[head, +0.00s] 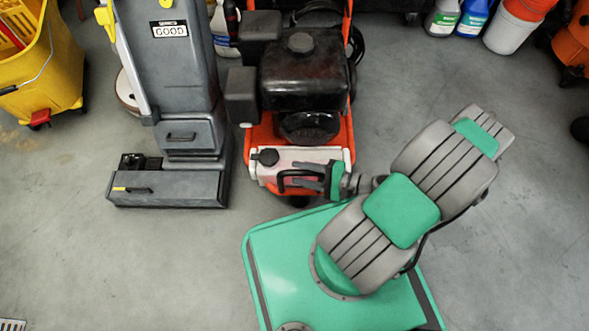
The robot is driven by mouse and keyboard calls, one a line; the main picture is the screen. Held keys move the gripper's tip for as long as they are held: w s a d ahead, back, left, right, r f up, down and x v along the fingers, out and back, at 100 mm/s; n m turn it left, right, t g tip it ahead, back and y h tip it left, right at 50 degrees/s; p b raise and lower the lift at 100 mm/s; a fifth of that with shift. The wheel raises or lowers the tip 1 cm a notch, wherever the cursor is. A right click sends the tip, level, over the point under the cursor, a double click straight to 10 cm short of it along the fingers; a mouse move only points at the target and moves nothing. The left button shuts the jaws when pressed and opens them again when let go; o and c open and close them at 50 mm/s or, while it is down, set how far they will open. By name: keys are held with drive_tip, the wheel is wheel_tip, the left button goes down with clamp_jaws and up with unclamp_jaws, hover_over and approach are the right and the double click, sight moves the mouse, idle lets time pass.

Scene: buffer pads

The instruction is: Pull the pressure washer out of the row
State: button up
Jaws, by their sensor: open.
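The pressure washer (303,75) stands at the top middle in the head view. It has an orange frame, a black engine and a whitish front tank with a dark cap. A black loop handle (283,181) shows at the front of the tank. My gripper (302,176) is open at this handle, reaching in from the right. The fingers overlap the handle in the picture. I cannot tell whether they touch it or stand around it. The green gripper body hides the right part of the handle and tank.
A grey upright floor machine (185,80) stands close on the left. A yellow mop bucket (45,75) is at far left. Bottles (443,18) and a white-and-orange bucket (510,32) stand at the back right. The floor at right and lower left is mostly clear.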

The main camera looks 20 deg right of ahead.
drive_tip(key=shift+w+a+f, duration=0.1)
drive_tip(key=shift+w+a, duration=0.1)
drive_tip(key=shift+a, duration=0.1)
drive_tip(key=shift+d, duration=0.1)
drive_tip(key=c, duration=0.8)
clamp_jaws()
idle(0.4)
